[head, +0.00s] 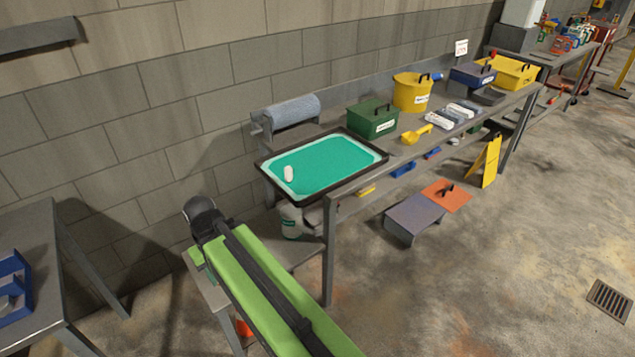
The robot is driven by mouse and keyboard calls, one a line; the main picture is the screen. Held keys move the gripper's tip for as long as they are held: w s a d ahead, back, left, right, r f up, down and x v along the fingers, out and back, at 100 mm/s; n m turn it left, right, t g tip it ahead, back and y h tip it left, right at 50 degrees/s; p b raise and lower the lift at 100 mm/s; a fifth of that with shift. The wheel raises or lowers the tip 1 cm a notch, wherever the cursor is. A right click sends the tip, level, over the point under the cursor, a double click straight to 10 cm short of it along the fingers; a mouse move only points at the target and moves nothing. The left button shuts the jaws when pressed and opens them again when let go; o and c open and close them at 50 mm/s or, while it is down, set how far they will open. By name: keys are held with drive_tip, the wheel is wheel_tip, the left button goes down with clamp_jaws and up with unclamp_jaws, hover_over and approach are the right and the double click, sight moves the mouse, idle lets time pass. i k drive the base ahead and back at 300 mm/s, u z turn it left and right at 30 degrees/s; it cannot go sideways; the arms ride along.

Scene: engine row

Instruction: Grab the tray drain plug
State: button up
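A shallow black-rimmed tray (375,162) sits at the near left end of the long grey workbench, its inside filled with teal. A small whitish upright peg (288,173), which looks like the drain plug, stands in the tray near its left side. Its lower end meets the teal surface, and I cannot tell how it is seated. My green and black arm reaches up from the bottom of the head view, with its dark rounded end left of the tray and apart from it. No gripper fingers show.
A grey table (40,270) stands at the left. Open floor lies at the right.

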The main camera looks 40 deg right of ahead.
sight(288, 169)
drive_tip(key=u, duration=0.2)
drive_tip(key=i, duration=0.85)
drive_tip(key=z, duration=0.25)
drive_tip(key=k, duration=0.7)
drive_tip(key=u, duration=0.2)
drive_tip(key=i, duration=0.7)
drive_tip(key=z, duration=0.05)
